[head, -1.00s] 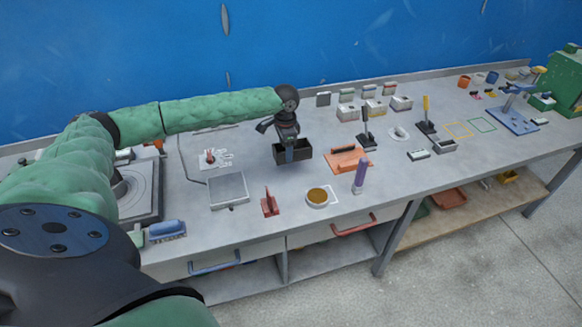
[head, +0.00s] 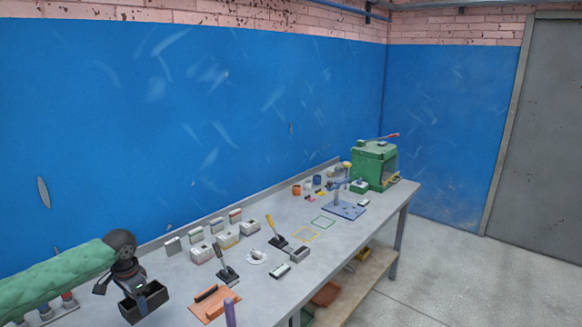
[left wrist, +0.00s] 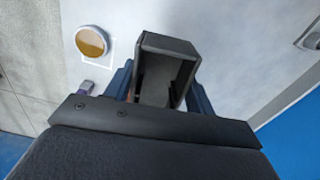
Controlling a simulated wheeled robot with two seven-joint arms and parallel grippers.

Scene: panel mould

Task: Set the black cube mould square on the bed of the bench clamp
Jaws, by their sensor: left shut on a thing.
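The black cube mould (head: 146,303) is an open-topped dark box in my left gripper (head: 131,287), at the lower left of the head view above the bench. In the left wrist view the mould (left wrist: 166,47) sits between the two blue fingers of the left gripper (left wrist: 160,88), which is shut on it. The bench clamp (head: 345,207) stands far along the bench, with a flat blue bed and an upright post. Its bed looks clear, though small at this distance. My right gripper is in neither view.
Between mould and clamp lie an orange float (head: 213,304), black-based upright tools (head: 228,274), a white ring (head: 257,257), grey blocks (head: 299,254) and several small boxes (head: 227,239). Yellow (head: 306,235) and green (head: 323,222) outlines are empty. A green machine (head: 374,166) stands behind the clamp.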

